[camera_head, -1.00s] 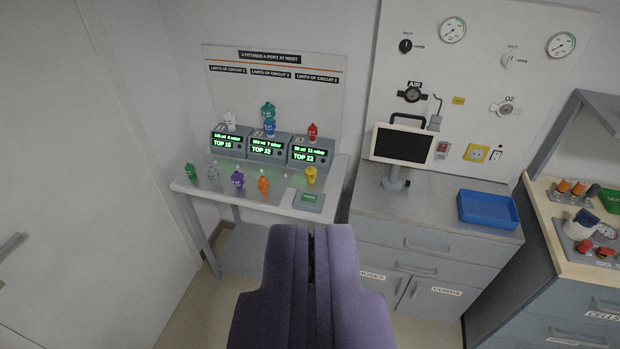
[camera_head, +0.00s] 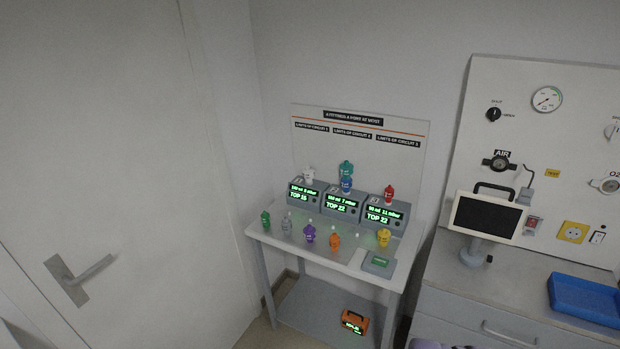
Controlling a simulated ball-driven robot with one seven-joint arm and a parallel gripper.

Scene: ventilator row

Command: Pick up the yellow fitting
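The yellow fitting (camera_head: 384,238) stands upright near the right end of the row on the grey table (camera_head: 335,256), just behind a small box with a green top (camera_head: 379,263). To its left stand an orange fitting (camera_head: 335,241), a purple fitting (camera_head: 309,234), a grey fitting (camera_head: 287,223) and a green fitting (camera_head: 266,221). My gripper does not show clearly in this view. Only small purplish shapes appear at the lower edge, right of centre, and I cannot tell what they are. Nothing is seen touching the yellow fitting.
Behind the row are three units with lit displays (camera_head: 341,204), with white, teal, blue and red fittings on top. An orange box (camera_head: 354,322) lies on the lower shelf. A counter with a monitor (camera_head: 487,216) and blue tray (camera_head: 585,299) stands right. A door (camera_head: 105,150) is left.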

